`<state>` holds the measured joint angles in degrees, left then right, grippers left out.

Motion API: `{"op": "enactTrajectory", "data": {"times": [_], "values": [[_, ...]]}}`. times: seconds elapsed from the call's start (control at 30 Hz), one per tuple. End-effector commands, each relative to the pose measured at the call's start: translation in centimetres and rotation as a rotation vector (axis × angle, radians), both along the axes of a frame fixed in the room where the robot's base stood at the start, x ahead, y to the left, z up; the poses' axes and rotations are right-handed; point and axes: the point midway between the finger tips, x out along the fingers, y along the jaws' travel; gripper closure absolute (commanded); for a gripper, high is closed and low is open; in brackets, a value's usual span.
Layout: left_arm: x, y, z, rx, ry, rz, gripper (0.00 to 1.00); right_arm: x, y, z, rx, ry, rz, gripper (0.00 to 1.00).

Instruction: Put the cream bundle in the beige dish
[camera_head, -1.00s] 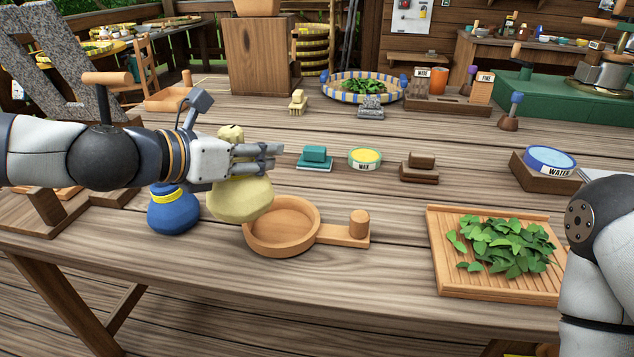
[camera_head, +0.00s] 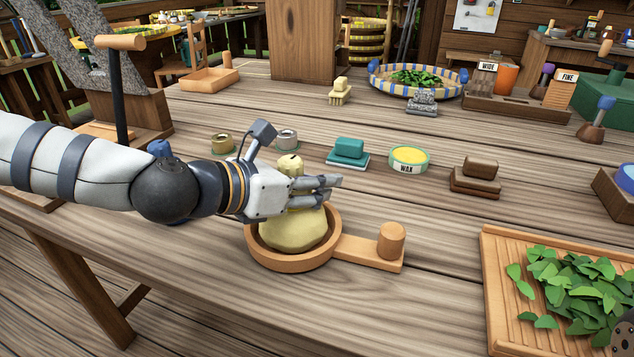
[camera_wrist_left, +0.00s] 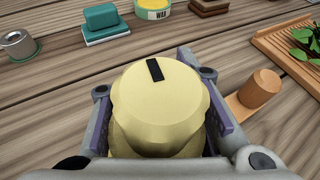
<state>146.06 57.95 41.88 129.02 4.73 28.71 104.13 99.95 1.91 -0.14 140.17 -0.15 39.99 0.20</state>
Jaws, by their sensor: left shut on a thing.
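The cream bundle (camera_head: 291,230) is upright within the rim of the beige dish (camera_head: 262,258), a round wooden dish with a side handle and peg (camera_head: 391,241). My left gripper (camera_head: 332,187) is shut on the bundle's neck, above the dish. In the left wrist view the bundle's pale round top (camera_wrist_left: 150,105), with a dark slot, sits between the two fingers. The bundle's underside is hidden by the dish rim, so I cannot tell whether it touches the dish floor.
A wooden tray of green leaves (camera_head: 492,290) lies to the right. Behind the dish stand a teal block (camera_head: 349,150), a wax tin (camera_head: 409,160) and a brown block (camera_head: 476,175). A blue thing (camera_head: 160,149) shows behind my left arm, mostly hidden. Table around the dish's front is clear.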

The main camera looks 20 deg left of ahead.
Motion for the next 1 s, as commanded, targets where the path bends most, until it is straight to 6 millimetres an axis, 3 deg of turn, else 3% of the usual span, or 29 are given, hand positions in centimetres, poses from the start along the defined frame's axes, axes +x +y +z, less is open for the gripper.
{"op": "enactTrajectory", "data": {"times": [0.03, 0.07, 0.17, 0.2, 0.57, 0.73, 1.0], "values": [[0.0, 0.0, -0.2, 0.0, 0.0, 0.0, 1.0, -0.1, 0.0, -0.2, 0.0, 0.004, 0.0, 0.6], [0.0, 0.0, -0.2, 0.0, 0.001, 0.0, 0.68, -0.1, 0.0, -0.1, 0.0, 0.002, 0.0, 0.6], [0.0, 0.0, -0.1, 0.0, 0.0, 0.0, 0.45, 0.0, 0.0, -0.1, 0.0, 0.001, 0.0, 0.6], [0.0, 0.0, -0.1, 0.0, 0.0, 0.0, 0.42, 0.0, 0.0, -0.1, 0.0, 0.001, 0.0, 0.6], [-0.2, 0.2, 0.6, -0.001, -0.004, 0.002, 0.42, 0.3, 0.0, 0.3, 0.0, -0.009, 0.0, 0.6], [-2.7, 1.7, 2.4, -0.005, -0.013, 0.004, 0.42, 1.4, 0.0, 1.6, 0.0, -0.047, -0.001, 0.6], [-7.5, 4.6, 5.4, -0.005, -0.026, 0.003, 0.42, 5.2, 0.0, 5.3, 0.0, -0.175, -0.004, 0.6]]}}
